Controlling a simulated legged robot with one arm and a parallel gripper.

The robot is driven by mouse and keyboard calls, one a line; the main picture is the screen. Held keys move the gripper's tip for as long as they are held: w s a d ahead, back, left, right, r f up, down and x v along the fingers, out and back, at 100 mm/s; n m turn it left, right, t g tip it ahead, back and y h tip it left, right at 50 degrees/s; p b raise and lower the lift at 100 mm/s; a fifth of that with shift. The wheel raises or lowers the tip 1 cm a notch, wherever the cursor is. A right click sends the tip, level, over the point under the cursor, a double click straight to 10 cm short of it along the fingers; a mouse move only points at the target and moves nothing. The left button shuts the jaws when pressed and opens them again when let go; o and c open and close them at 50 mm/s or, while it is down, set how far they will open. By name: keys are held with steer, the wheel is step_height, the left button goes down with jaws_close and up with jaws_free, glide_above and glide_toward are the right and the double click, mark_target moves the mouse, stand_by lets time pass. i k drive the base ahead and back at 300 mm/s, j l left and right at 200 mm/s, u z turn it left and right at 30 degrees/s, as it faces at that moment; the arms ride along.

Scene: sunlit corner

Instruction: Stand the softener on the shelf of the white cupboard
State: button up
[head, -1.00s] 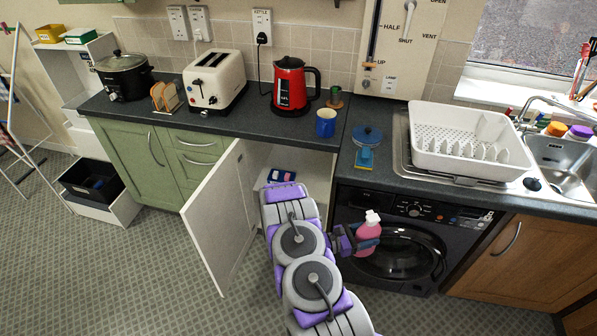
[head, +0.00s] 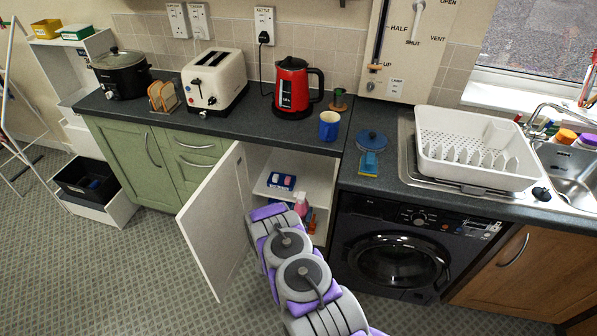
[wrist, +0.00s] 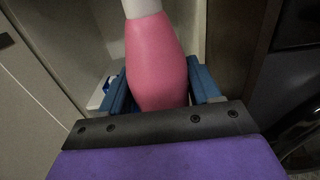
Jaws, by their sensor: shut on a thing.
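The softener, a pink bottle with a white cap (head: 302,203), shows at the mouth of the open white cupboard, partly hidden by my arm. In the wrist view the bottle (wrist: 158,60) stands roughly upright between the blue fingers of my gripper (wrist: 160,84), which is shut on it. My gripper is mostly hidden behind my arm in the head view. The cupboard's white shelf (head: 263,188) holds a blue-and-white pack (head: 281,181). I cannot tell whether the bottle is past the shelf's front edge.
The cupboard door (head: 214,222) stands wide open left of my arm. The black washing machine (head: 395,250) is close on the right. An orange item (head: 312,224) shows low in the cupboard. The worktop (head: 240,125) above carries a red kettle (head: 292,88) and a blue mug (head: 329,125).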

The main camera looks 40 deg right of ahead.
mark_target(316, 189)
steer(key=i+l, duration=0.2)
steer(key=l, duration=0.2)
steer(key=i+l, duration=0.45)
steer(key=l, duration=0.3)
